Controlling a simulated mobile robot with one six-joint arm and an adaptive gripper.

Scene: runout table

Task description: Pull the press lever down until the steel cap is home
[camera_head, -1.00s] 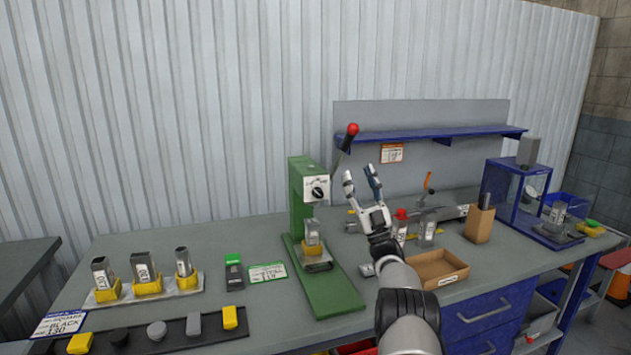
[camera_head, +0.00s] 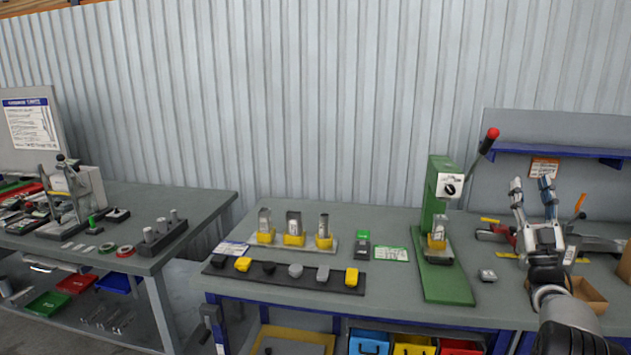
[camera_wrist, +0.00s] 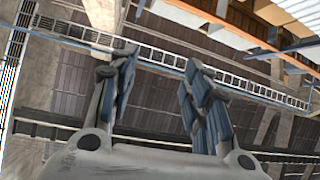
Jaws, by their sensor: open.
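The green press (camera_head: 442,200) stands on the right part of the table in the head view. Its lever (camera_head: 487,142) points up and to the right, with a red knob at its end. A grey workpiece (camera_head: 439,227) in a yellow holder sits under the press head; whether its steel cap is seated is too small to tell. My gripper (camera_head: 533,190) is open and empty, fingers up, to the right of the lever and below its knob, apart from it. In the wrist view my gripper's fingers (camera_wrist: 160,85) are spread with only the ceiling beyond.
A tray of yellow holders with grey pieces (camera_head: 294,238) and a black strip of caps (camera_head: 296,272) lie left of the press. A blue shelf (camera_head: 570,153) is behind my gripper. A cardboard box (camera_head: 589,294) lies beside my arm. Another bench (camera_head: 205,204) stands at left.

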